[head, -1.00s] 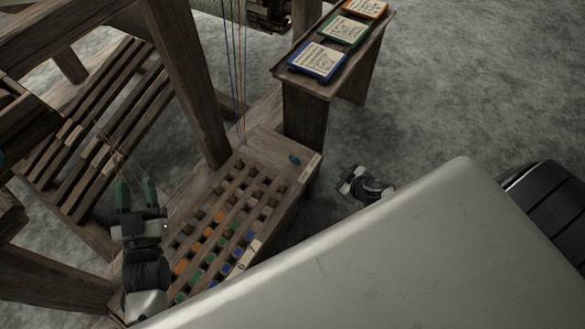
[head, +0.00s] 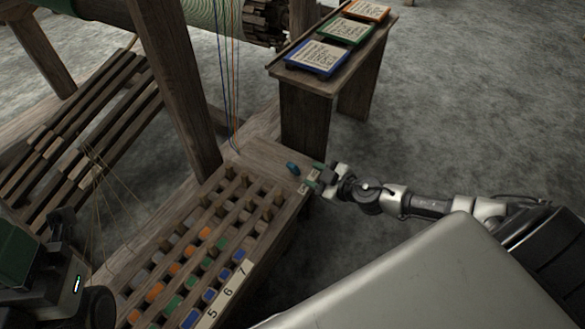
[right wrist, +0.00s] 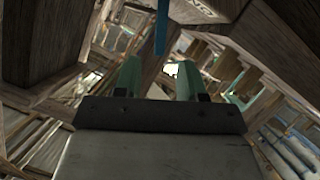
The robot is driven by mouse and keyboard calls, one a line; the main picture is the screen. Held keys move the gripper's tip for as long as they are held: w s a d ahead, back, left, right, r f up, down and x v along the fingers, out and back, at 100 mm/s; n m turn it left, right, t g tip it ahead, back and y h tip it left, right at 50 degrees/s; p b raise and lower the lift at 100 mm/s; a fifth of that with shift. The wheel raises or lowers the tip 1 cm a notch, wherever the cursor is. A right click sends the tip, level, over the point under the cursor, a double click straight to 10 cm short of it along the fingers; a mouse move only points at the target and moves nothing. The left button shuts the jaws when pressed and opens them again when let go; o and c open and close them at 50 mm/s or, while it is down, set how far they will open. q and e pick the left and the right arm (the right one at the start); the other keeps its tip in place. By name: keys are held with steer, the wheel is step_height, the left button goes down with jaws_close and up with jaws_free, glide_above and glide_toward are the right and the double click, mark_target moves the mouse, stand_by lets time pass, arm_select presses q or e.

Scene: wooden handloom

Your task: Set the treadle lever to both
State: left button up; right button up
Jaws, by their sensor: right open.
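A small blue handle (head: 293,168), which looks like the treadle lever, stands at the far right end of the wooden peg board (head: 262,152). My right gripper (head: 313,178) is just to its right, its fingers close to the board's edge. In the right wrist view its two green fingers (right wrist: 158,78) are apart with nothing between them. A blue strip (right wrist: 160,30), probably the same handle, shows ahead of them, apart from the fingertips. The lever's setting cannot be read. My left gripper (head: 20,245) is partly in view at the lower left, its fingertips not clear.
The board holds rows of pegs and coloured blocks, with a numbered strip (head: 213,312) along its front. A wooden stand (head: 305,110) with three framed cards rises behind the handle. A slanted loom post (head: 172,90) and the slatted treadles (head: 75,150) are left. Grey floor is clear at right.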

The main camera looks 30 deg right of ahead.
mark_target(297, 169)
steer(key=b+x, duration=0.1)
steer(key=x, duration=0.7)
steer(key=shift+w+f, duration=0.15)
steer(key=shift+w, duration=0.05)
jaws_close()
